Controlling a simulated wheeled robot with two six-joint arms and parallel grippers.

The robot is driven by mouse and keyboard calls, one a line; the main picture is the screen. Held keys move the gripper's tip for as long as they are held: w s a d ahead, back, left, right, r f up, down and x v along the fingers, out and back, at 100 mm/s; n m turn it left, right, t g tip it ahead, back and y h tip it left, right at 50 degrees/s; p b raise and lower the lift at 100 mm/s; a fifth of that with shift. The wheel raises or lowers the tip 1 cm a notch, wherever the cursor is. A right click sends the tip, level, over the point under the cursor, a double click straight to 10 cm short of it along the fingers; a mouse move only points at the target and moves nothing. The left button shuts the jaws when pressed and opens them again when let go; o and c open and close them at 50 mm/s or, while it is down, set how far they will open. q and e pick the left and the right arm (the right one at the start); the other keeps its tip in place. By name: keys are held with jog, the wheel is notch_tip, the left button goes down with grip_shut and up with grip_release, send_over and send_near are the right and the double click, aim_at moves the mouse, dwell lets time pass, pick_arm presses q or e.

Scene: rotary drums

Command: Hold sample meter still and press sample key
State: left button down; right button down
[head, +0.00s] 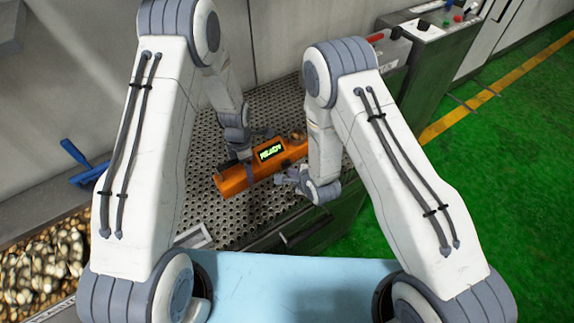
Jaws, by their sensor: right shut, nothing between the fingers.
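The orange sample meter (235,181) lies at a slant on the perforated metal top, its right end farther back. Its small display (271,152) is lit with green-yellow characters. My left gripper (254,148) is at the meter's left half, with dark finger parts near its far side and over its body. Whether they clamp it is too small to tell. My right gripper (282,178) is shut and empty, just in front of the meter's near side and below the display. I cannot tell whether it touches the meter. The sample key cannot be made out.
The perforated top (215,215) is bare around the meter. A bin of pale brown pieces (45,255) is at lower left, with a blue handle (85,165) above it. A control box with a red knob (423,25) stands at the back right. Green floor lies right.

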pick_arm(q)
jog(key=shift+s+f, duration=0.2)
jog(key=shift+s, duration=0.05)
pick_arm(e)
jog(key=shift+w+a, duration=0.1)
jog(key=shift+w, duration=0.05)
jog(key=shift+w+a, duration=0.15)
jog(key=shift+w, duration=0.05)
dwell(0.3)
jog(key=shift+w+a, duration=0.4)
jog(key=shift+w, duration=0.05)
dwell(0.7)
dwell(0.4)
jog(key=shift+s+d, duration=0.65)
jog(key=shift+s, duration=0.1)
jog(key=shift+s+d, duration=0.8)
jog(key=shift+s, duration=0.2)
jog(key=shift+s+d, duration=0.75)
jog(key=shift+s, duration=0.25)
